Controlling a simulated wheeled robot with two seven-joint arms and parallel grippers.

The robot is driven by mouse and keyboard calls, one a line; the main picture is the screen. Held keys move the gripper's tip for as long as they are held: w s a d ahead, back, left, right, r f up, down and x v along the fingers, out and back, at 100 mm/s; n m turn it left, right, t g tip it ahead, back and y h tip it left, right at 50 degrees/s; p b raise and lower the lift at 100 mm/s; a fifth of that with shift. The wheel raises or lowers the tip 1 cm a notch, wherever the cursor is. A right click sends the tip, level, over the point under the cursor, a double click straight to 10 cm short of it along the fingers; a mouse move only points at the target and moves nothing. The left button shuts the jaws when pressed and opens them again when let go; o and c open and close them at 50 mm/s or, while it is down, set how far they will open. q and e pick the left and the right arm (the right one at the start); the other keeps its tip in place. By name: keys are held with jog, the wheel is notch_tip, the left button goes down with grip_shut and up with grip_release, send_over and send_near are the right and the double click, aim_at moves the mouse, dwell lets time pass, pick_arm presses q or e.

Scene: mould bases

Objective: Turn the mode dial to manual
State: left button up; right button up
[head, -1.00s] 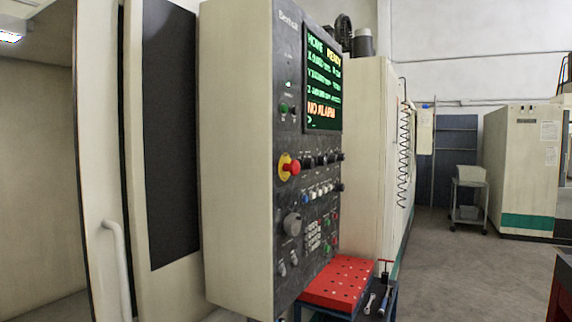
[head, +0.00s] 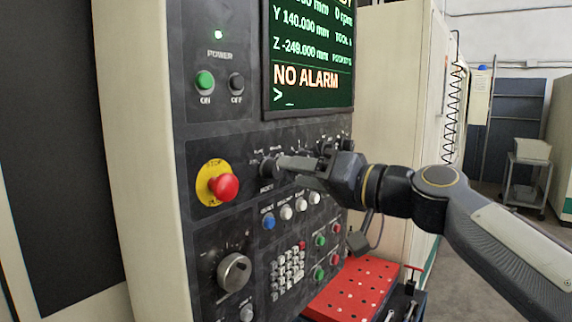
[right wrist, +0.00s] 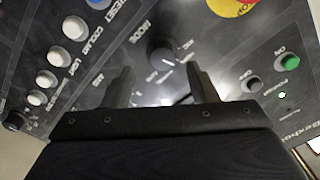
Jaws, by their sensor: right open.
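The mode dial (head: 268,168) is a dark round knob on the machine's control panel (head: 235,135), above the coloured button row. In the right wrist view the dial (right wrist: 160,50) has a short white pointer mark, with small lettering around it that is hard to read, including MODE. My right gripper (head: 282,163) comes in from the right with its fingertips close to the dial. In the right wrist view the open fingers of the gripper (right wrist: 162,82) stand on either side of the dial's line, with a gap between them. Contact cannot be told. My left gripper is out of view.
A red emergency stop (head: 223,186) sticks out left of the dial. Blue and white buttons (head: 286,212) and a keypad (head: 288,270) lie below. A large grey knob (head: 234,271) is lower left. A screen (head: 308,60) reads NO ALARM. A red-topped cart (head: 350,290) stands below right.

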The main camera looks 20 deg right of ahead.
aim_at(278, 170)
jog(key=p+x, duration=0.1)
jog(key=x, duration=0.2)
jog(key=shift+w+a, duration=0.15)
jog(key=shift+a, duration=0.1)
jog(key=shift+c, duration=0.2)
jog(key=c, duration=0.9)
